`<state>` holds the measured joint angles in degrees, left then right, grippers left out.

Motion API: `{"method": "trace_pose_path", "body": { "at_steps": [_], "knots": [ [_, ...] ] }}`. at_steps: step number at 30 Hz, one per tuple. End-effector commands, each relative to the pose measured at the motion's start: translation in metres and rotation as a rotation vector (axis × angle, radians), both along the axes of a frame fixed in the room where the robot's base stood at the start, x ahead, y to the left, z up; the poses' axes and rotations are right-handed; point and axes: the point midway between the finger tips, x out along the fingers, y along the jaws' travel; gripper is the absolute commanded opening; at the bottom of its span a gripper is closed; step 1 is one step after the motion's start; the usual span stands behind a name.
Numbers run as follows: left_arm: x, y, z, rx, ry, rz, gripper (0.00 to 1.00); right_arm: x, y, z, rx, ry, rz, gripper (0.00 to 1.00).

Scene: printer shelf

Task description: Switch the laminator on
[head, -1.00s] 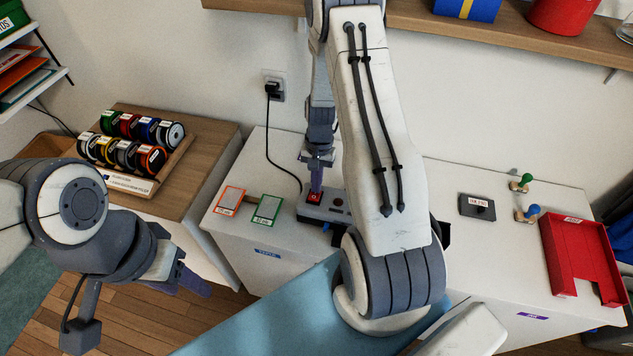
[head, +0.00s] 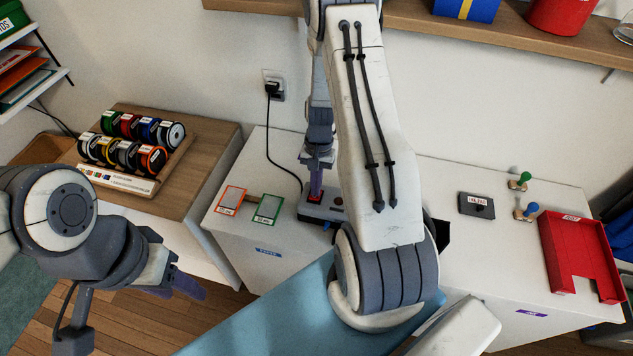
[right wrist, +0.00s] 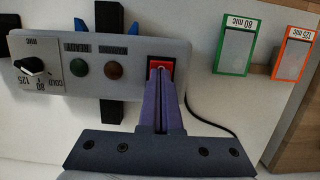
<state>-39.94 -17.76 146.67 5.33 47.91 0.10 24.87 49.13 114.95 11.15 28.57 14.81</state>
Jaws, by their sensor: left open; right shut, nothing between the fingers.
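The laminator (head: 318,215) is a grey box on the white cabinet, partly hidden behind my right arm. In the right wrist view its control panel (right wrist: 204,60) shows a red switch (right wrist: 168,62), a green lamp (right wrist: 79,66), a brownish lamp (right wrist: 115,70) and a knob (right wrist: 30,66); neither lamp looks clearly lit. My right gripper (right wrist: 160,74) is shut and empty, its fingertips at the red switch and covering part of it. I cannot tell whether it presses the switch. My left gripper (head: 188,284) is open and empty, low at the left, away from the laminator.
An orange-framed card (head: 230,200) and a green-framed card (head: 267,209) lie left of the laminator. A cable runs up to a wall socket (head: 274,86). Further right are a small dark box (head: 477,205), two stamps and a red tray (head: 580,255). A spool rack stands at the left.

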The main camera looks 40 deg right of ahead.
Motion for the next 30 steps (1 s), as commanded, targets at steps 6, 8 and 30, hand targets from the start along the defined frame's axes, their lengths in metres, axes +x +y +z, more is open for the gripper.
{"method": "trace_pose_path", "body": {
  "at_steps": [6, 8, 30],
  "knots": [
    [0.0, 0.0, 0.0, 0.0, 0.0, 0.0, 0.5, 0.001, 0.0, 0.001, -0.002, -0.004, 0.0, 0.0],
    [0.0, 0.0, 0.0, 0.0, 0.0, 0.0, 0.5, 0.001, 0.0, 0.001, -0.002, -0.004, 0.0, 0.0],
    [0.0, 0.0, 0.012, 0.0, 0.0, 0.001, 0.5, 0.015, -0.013, 0.113, -0.005, -0.008, 0.003, 0.0]
  ]
}}
